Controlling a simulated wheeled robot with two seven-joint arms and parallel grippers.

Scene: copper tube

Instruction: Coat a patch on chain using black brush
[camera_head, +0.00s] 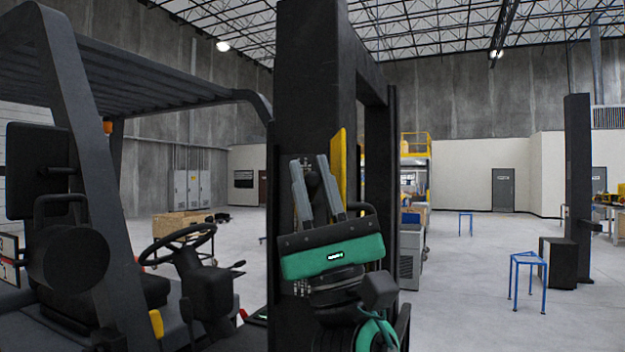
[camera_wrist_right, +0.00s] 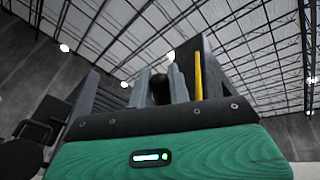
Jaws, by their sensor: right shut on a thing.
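My right gripper (camera_head: 309,160) is raised in front of the forklift's dark mast, fingers pointing up. It is shut on a dark thing, seemingly the black brush (camera_head: 314,184); the brush also shows as a dark shape between the fingers in the right wrist view (camera_wrist_right: 160,90). Its bristles cannot be made out. Short stretches of the chain (camera_head: 301,288) show on the mast face, below the green gripper body and near the fingertips; the rest is hidden behind the gripper. I cannot tell whether brush and chain touch. My left gripper is not in view.
The forklift mast (camera_head: 299,80) stands close ahead, with a yellow bar (camera_head: 338,165) right of the fingers. The forklift's steering wheel (camera_head: 178,244) and seat area are at left. A blue stool (camera_head: 528,280) stands at right; the floor between is mostly clear.

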